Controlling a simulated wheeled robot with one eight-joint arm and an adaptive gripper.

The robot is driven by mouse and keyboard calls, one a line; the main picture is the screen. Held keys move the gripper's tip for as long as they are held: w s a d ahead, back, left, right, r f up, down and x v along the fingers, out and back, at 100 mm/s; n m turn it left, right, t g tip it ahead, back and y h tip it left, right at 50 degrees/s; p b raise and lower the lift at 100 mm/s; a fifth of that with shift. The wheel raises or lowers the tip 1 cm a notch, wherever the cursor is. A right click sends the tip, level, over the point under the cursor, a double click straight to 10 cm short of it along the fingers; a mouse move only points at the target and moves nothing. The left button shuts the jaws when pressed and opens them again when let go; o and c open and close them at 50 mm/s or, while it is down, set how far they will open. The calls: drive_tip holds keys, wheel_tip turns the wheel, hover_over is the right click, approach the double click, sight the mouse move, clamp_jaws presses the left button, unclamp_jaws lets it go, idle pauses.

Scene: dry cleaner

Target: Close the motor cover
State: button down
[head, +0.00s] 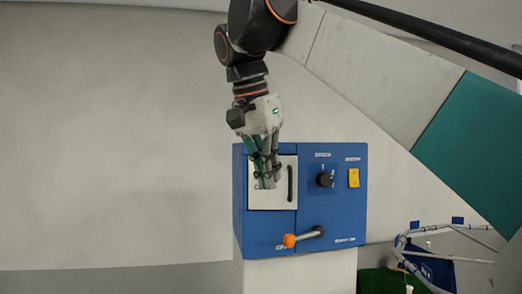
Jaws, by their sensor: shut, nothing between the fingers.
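A blue machine box (330,222) stands in the middle of the head view. On the left of its front is a white square panel with a dark vertical handle (290,184), which I take to be the motor cover (281,202). The panel looks nearly flat against the front; I cannot tell whether it is fully closed. My gripper (265,182) points down in front of the panel, left of the handle. Its fingers are shut with nothing between them, and they hide part of the panel. I cannot tell whether the fingertips touch it.
Right of the panel are a black knob (325,180) and a yellow switch (354,178). A lever with an orange end (289,240) sticks out below. A wire-frame cart (430,262) stands at lower right. The wall to the left is clear.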

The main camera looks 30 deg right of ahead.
sight(290, 190)
drive_tip(key=d, duration=0.1)
drive_tip(key=w+d+f, duration=0.1)
drive_tip(key=d+f+p, duration=0.1)
drive_tip(key=d, duration=0.1)
drive_tip(key=shift+w, duration=0.3)
drive_tip(key=shift+w+d, duration=0.1)
drive_tip(key=shift+d, duration=0.05)
drive_tip(key=shift+w+d+r+p, duration=0.1)
drive_tip(key=shift+w+d+p, duration=0.1)
drive_tip(key=shift+d+p, duration=0.25)
drive_tip(key=shift+w+d+r+p, duration=0.1)
drive_tip(key=shift+w+d+p, duration=0.15)
drive_tip(key=shift+d, duration=0.2)
drive_tip(key=shift+w+d+f, duration=0.1)
drive_tip(key=shift+d+f, duration=0.1)
drive_tip(key=shift+d, duration=0.1)
